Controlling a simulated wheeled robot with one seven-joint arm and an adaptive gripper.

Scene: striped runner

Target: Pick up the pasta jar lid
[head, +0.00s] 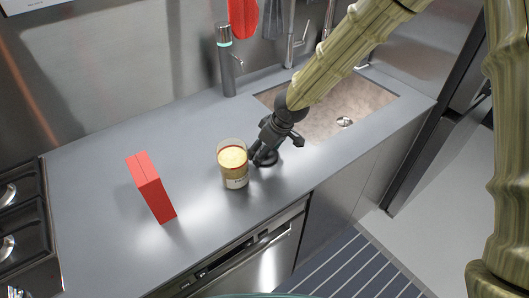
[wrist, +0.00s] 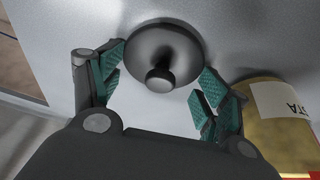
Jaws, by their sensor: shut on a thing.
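The pasta jar lid (wrist: 168,50) is a dark grey round disc with a knob in the wrist view. My gripper (wrist: 162,68) has its teal-padded fingers on opposite sides of the lid and is shut on it. In the head view the lid (head: 268,159) shows partly behind my gripper (head: 264,152), low at the counter just right of the jar. I cannot tell whether the lid touches the counter. The glass pasta jar (head: 234,172), with yellow contents and a pale label, stands upright and open; its side also shows at the right of the wrist view (wrist: 265,125).
A red box (head: 152,187) stands on the grey counter (head: 110,150) left of the jar. A sink (head: 335,105) lies behind and right of my gripper. A dark dispenser (head: 227,65) stands at the back wall. A stove (head: 20,220) is at far left.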

